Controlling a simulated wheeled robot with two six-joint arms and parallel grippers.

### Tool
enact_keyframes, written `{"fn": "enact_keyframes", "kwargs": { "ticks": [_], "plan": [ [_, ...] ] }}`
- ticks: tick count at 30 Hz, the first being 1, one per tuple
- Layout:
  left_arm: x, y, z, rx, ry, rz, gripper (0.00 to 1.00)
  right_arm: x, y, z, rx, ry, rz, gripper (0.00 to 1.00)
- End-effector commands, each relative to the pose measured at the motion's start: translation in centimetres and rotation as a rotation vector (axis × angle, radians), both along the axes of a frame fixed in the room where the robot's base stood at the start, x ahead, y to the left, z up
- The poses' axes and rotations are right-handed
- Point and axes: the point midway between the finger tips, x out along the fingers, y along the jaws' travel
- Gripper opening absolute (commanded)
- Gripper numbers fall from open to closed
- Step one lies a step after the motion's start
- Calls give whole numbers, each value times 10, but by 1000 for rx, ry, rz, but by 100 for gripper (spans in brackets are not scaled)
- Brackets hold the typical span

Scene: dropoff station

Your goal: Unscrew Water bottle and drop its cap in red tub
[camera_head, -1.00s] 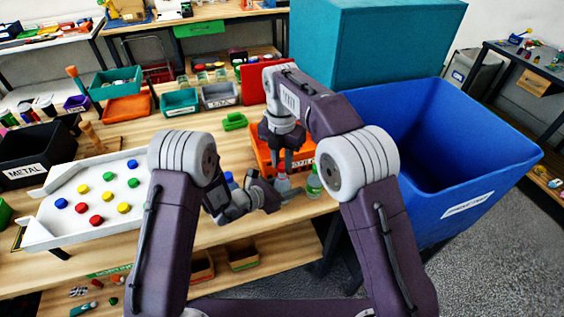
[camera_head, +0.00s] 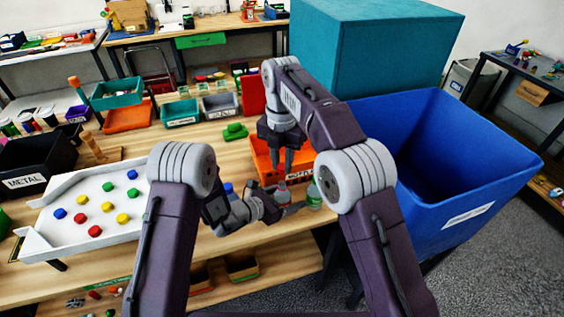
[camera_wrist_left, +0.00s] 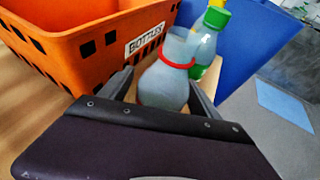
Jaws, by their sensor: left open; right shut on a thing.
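The water bottle (camera_head: 283,194), pale and translucent with a red ring at its neck, stands upright near the table's front edge. In the left wrist view the bottle (camera_wrist_left: 165,85) sits between the spread fingers of my open left gripper (camera_head: 287,205); contact cannot be told. No cap shows on top of it there. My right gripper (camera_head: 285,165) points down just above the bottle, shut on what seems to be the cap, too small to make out. The red tub (camera_head: 253,95) stands behind the orange crate, partly hidden by my right arm.
An orange crate (camera_wrist_left: 85,50) labelled BOTTLES stands right behind the bottle. A green bottle (camera_head: 314,194) is close on its right. A large blue bin (camera_head: 470,190) is at the right. A white tray (camera_head: 75,195) with coloured caps lies at the left.

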Motion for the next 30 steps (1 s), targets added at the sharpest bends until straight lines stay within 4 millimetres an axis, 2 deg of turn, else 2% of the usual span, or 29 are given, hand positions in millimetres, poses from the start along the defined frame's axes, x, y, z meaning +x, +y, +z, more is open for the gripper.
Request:
{"fn": "enact_keyframes", "kwargs": {
  "ticks": [5,18,23,30],
  "plan": [
    [-12,16,8,0,1,4,72,0,0,-1,0,0,0,0],
    [-60,74,39,0,0,4,72,0,0,-3,0,0,0,0],
    [-69,83,44,0,0,2,72,0,0,-3,0,0,0,0],
    [-71,84,45,0,0,-1,72,0,0,-3,0,0,0,0]
  ]
}}
